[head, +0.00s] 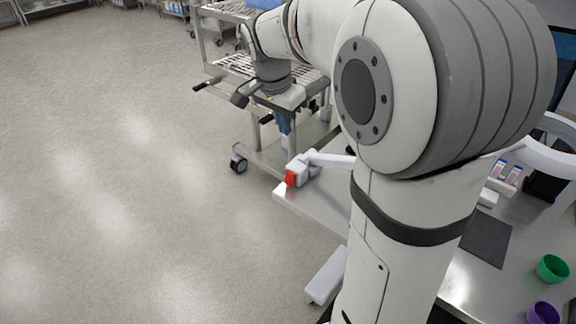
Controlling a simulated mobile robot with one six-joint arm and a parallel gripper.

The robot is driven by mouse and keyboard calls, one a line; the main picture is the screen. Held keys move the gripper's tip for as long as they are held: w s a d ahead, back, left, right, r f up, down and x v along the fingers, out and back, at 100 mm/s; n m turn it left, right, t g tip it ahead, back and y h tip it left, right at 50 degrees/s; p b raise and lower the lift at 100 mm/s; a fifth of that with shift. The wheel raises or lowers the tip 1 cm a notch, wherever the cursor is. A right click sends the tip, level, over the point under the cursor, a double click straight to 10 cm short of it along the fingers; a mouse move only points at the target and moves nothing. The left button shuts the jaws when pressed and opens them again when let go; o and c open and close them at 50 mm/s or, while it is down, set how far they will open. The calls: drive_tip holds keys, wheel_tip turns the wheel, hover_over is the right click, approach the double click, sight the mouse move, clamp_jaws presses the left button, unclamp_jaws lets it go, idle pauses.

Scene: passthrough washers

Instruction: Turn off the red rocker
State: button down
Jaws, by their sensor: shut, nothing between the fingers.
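A small red part (291,177), which looks like the red rocker, is on the end of a white device (304,168) at the far left corner of the steel table. Its tilt is too small to read. My gripper (270,88) is at the end of my arm, in front of the cart, above and a little left of the red part in the picture. It is apart from the red part and appears shut and empty. Its fingertips are hard to make out against the cart.
A metal cart (222,68) stands just beyond the table corner. The table (322,208) carries a green cup (552,268), a purple cup (543,313) and a dark mat (484,238) at right. The floor at left is open. My arm hides much of the table.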

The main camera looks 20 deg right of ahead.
sight(290, 173)
drive_tip(key=x, duration=0.8)
drive_tip(key=a+p+x, duration=0.1)
drive_tip(key=x, duration=0.3)
drive_tip(key=shift+s+f, duration=0.3)
drive_tip(key=shift+f, duration=0.65)
drive_tip(key=shift+f, duration=0.1)
